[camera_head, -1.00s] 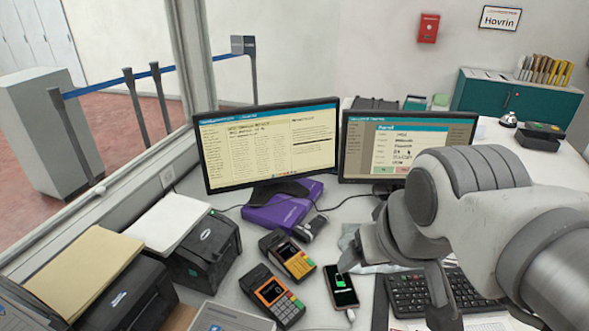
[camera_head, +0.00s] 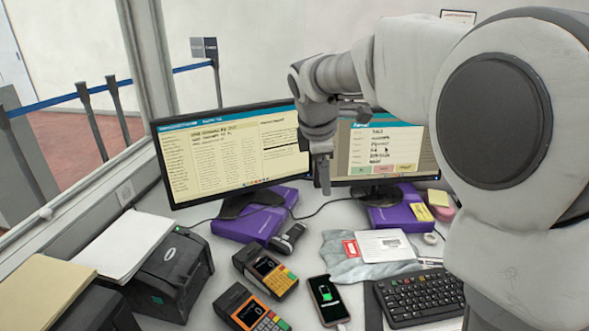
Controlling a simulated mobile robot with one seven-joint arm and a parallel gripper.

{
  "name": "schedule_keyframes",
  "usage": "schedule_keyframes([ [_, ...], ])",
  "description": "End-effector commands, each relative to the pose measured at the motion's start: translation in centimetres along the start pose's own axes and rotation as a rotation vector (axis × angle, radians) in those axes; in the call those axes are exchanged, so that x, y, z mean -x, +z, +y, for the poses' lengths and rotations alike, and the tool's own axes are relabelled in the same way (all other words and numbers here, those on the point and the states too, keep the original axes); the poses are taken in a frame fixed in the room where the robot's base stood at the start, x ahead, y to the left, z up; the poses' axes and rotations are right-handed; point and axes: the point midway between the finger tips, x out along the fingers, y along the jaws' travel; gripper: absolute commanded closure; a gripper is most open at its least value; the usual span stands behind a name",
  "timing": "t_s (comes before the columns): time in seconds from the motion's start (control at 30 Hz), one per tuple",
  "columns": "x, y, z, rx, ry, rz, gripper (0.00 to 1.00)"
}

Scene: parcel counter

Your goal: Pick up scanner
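A small dark grey and black device (camera_head: 288,239), which looks like the scanner, lies on the counter at the front right edge of a purple box (camera_head: 250,226). My gripper (camera_head: 322,178) hangs pointing down in front of the gap between the two monitors, above and to the right of this device. It appears clear of the counter. Its fingers overlap in this view, so I cannot see a gap between them. I see nothing held in it.
Two orange-and-black keypad terminals (camera_head: 266,272) and a phone (camera_head: 327,298) lie in front. A grey parcel bag (camera_head: 362,258), a keyboard (camera_head: 420,296) and another purple box (camera_head: 399,218) are to the right. A black printer (camera_head: 176,270) stands left.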

Motion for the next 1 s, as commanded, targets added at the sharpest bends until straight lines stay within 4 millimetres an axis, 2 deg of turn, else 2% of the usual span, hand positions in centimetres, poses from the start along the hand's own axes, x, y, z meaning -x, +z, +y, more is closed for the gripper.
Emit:
schedule_keyframes([
  [0.03, -2.2, -1.3, 0.9, 0.085, -0.008, -0.005, 0.12],
  [0.2, -7.8, -5.0, 3.5, 0.370, -0.024, -0.020, 0.12],
  [0.4, -14.8, -9.5, 5.4, 0.696, -0.045, -0.034, 0.12],
  [0.5, -17.6, -11.2, 5.9, 0.822, -0.053, -0.039, 0.12],
  [0.7, -20.6, -12.9, 6.2, 0.960, -0.064, -0.044, 0.12],
  [0.87, -22.9, -13.0, 6.0, 0.980, -0.067, -0.045, 0.12],
  [1.0, -26.0, -12.8, 5.9, 0.978, -0.068, -0.045, 0.12],
])
